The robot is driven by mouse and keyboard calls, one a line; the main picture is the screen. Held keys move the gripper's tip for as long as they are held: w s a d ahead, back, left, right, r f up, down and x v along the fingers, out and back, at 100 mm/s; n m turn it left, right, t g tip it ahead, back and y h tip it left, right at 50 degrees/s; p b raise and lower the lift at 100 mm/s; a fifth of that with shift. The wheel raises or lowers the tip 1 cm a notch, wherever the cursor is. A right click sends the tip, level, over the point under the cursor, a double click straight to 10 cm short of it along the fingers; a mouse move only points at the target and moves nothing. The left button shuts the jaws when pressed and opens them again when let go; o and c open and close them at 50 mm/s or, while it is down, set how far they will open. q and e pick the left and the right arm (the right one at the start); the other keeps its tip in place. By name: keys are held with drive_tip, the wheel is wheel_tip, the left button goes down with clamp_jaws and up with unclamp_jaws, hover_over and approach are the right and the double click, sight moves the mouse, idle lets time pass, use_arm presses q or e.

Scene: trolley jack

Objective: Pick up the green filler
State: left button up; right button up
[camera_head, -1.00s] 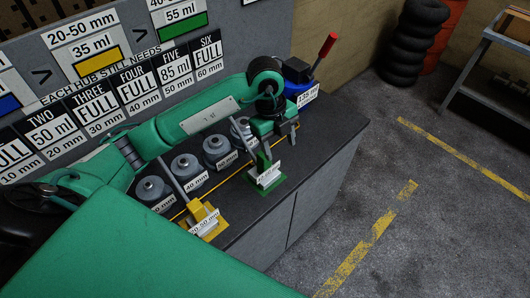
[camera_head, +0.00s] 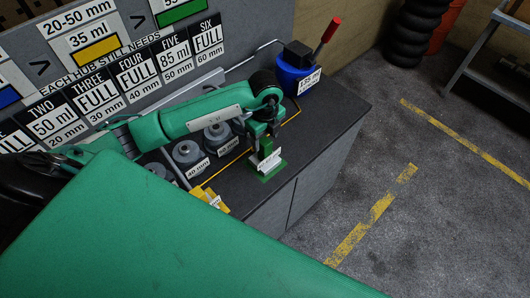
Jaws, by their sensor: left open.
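The green filler (camera_head: 269,164) stands upright on the dark bench top, with a green base and a white label on its front. My left gripper (camera_head: 264,132) points down right above it, its fingers open at the top of the filler's upright part. I cannot tell whether the fingers touch it. The gripper hides the filler's top. My right gripper is not in view.
A yellow filler (camera_head: 208,198) stands at the bench's front left, partly covered by my green body. Grey hubs with mm labels, such as the 40 mm one (camera_head: 187,153), stand behind. A blue jack unit with a red handle (camera_head: 297,76) is at the far right end.

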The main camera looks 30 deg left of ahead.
sight(265, 141)
use_arm(q)
drive_tip(key=shift+f+p, duration=0.4)
drive_tip(key=shift+f, duration=1.35)
clamp_jaws()
drive_tip(key=shift+a+r, duration=0.1)
drive_tip(key=shift+r, duration=0.05)
